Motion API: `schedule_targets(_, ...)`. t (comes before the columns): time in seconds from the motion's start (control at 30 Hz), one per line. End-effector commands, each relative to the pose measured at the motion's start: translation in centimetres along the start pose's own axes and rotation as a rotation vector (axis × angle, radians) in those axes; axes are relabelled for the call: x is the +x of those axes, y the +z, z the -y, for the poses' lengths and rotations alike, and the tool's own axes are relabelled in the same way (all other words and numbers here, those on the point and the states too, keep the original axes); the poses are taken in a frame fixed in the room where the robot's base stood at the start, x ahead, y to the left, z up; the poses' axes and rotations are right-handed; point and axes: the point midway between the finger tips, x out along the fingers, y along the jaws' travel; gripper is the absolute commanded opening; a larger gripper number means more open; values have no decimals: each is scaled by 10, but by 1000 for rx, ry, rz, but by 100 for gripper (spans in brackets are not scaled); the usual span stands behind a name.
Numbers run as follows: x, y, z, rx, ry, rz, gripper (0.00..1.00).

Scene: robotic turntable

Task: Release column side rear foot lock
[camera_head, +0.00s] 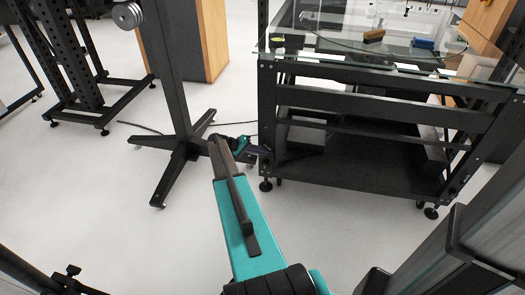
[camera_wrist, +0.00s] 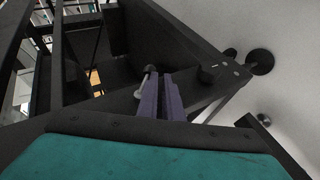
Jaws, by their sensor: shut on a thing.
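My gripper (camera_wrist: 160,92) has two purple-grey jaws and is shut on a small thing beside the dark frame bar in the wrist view. A thin pale lever with a rounded end (camera_wrist: 147,73) shows at the jaw tips; I take it for the foot lock, and the jaws hide part of it. In the head view my gripper (camera_head: 258,149) is low at the left leg of the black table frame (camera_head: 268,110), just above a round black foot (camera_head: 265,185). The lock itself is too small to make out there.
A black stand with splayed legs (camera_head: 178,150) is on the floor left of my gripper. A thin cable (camera_head: 140,127) lies behind it. The frame carries a glass top (camera_head: 330,50) and a lower shelf (camera_head: 350,175).

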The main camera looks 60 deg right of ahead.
Motion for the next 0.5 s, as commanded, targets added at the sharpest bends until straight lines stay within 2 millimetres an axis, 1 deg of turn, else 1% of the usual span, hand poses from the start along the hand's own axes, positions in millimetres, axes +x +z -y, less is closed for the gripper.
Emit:
schedule_targets(0.03, 11, 5, 4, 0, -7, 10, 0)
schedule_targets(0.5, 10, 8, 8, -6, -12, 4, 0)
